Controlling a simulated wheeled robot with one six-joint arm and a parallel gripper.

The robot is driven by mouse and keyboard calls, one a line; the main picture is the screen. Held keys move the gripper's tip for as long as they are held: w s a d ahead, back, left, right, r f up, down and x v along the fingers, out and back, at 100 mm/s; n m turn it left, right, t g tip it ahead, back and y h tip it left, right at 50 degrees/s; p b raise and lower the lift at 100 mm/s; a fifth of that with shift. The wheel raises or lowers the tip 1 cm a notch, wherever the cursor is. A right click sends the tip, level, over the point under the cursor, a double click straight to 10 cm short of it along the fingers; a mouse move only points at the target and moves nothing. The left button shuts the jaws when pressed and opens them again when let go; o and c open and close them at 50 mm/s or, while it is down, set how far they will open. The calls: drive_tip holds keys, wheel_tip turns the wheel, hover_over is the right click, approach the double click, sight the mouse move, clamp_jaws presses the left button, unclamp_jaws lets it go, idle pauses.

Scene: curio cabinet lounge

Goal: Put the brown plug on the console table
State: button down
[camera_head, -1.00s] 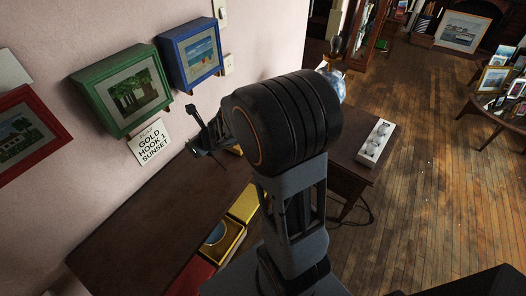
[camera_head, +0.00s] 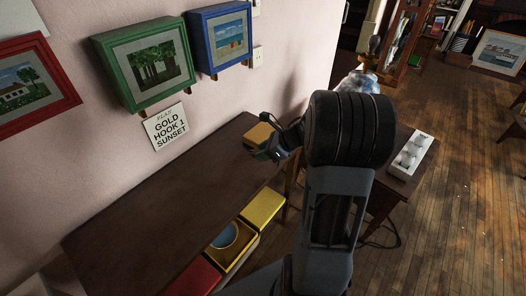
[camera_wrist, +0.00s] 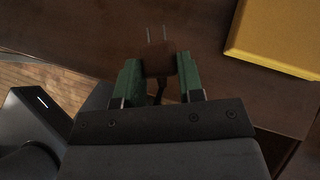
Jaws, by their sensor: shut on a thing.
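The brown plug (camera_wrist: 160,60) shows in the wrist view with its two prongs pointing away and a dark cord behind it. My gripper (camera_wrist: 160,74) is shut on it between green finger pads. In the head view my gripper (camera_head: 272,152) is over the right end of the console table (camera_head: 165,205), a long dark wooden top along the wall. The plug cannot be made out in the head view. The dark wood lies beneath the plug in the wrist view; I cannot tell the gap between them.
A yellow block (camera_wrist: 280,35) lies on the table close to my gripper; it also shows in the head view (camera_head: 260,135). Yellow boxes (camera_head: 263,208) and a red box (camera_head: 195,278) stand at the table's front. The table's left and middle are bare.

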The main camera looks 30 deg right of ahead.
drive_tip(key=shift+f+b, duration=2.25)
drive_tip(key=shift+f, duration=1)
drive_tip(key=c, duration=0.7)
unclamp_jaws()
drive_tip(key=shift+o, duration=0.2)
drive_tip(key=p+v, duration=0.2)
drive_tip(key=v, duration=1.1)
drive_tip(key=shift+s+d+r, duration=0.2)
drive_tip(key=shift+r, duration=0.1)
